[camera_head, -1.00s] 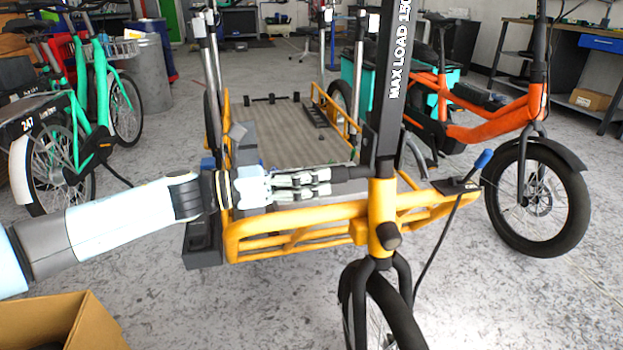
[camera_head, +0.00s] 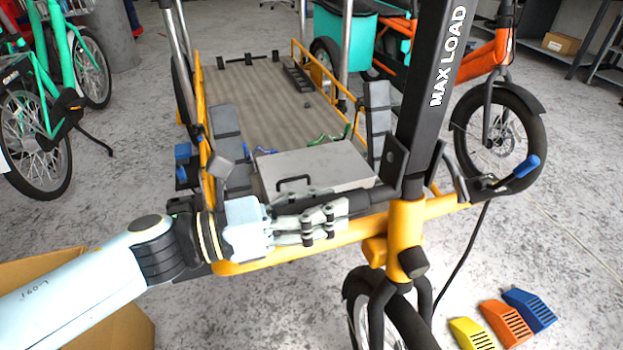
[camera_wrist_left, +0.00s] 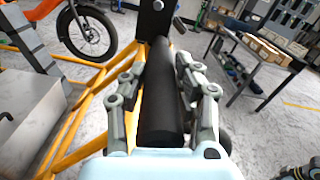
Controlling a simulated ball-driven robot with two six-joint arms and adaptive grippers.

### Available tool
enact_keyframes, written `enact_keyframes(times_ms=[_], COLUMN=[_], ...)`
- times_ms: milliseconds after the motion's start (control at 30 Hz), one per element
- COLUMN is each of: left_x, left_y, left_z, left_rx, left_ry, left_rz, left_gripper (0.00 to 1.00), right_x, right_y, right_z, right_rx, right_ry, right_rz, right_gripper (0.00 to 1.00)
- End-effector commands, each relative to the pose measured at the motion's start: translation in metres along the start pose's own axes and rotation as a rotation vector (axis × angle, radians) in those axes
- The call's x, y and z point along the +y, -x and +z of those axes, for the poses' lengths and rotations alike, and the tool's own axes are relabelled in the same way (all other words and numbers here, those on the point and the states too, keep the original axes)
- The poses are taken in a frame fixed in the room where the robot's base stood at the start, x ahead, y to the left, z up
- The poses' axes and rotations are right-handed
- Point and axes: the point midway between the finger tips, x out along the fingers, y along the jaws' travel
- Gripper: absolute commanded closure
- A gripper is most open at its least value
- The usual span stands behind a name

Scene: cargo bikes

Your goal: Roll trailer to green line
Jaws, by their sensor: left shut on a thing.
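The trailer (camera_head: 305,240) has a yellow tube frame, a flat ribbed bed, an upright black post marked MAX LOAD and a front wheel (camera_head: 395,320). My left gripper (camera_head: 335,218) is at the front of the frame, beside the post. It is shut on the trailer's black handle bar. In the left wrist view the dark bar (camera_wrist_left: 162,105) lies between the fingers of the left gripper (camera_wrist_left: 165,85). My right gripper is not in view. No green line shows in these frames.
An orange cargo bike (camera_head: 480,62) stands behind the trailer on the right, and green bikes (camera_head: 50,100) stand on the left. A cardboard box (camera_head: 120,315) is at the lower left. Yellow, orange and blue wedges (camera_head: 500,322) lie on the floor at lower right.

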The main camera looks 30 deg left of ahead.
Motion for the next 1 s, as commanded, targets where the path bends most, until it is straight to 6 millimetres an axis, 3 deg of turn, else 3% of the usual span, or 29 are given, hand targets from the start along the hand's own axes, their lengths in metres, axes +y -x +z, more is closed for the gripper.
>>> enact_keyframes(times_ms=[200,567,600,700,800,1000], left_x=[-0.012,-0.013,-0.013,-0.014,-0.014,-0.014], left_y=[0.0,-0.001,-0.001,0.0,0.0,0.0], left_z=[-0.001,-0.001,-0.001,-0.002,-0.002,-0.003], left_rx=[-0.002,-0.003,-0.003,-0.002,-0.002,-0.001], left_ry=[-0.001,-0.002,-0.002,-0.001,-0.001,-0.001], left_rz=[0.002,0.002,0.001,0.001,0.001,0.0], left_gripper=[1.0,1.0,0.69,0.56,0.47,0.47], right_x=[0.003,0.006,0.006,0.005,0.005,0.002], right_y=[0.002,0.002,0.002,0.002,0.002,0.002], right_z=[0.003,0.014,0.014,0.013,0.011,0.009], right_rx=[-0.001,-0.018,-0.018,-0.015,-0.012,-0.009], right_ry=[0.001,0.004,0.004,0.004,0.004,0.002], right_rz=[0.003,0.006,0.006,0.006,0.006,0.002], right_gripper=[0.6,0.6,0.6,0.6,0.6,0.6])
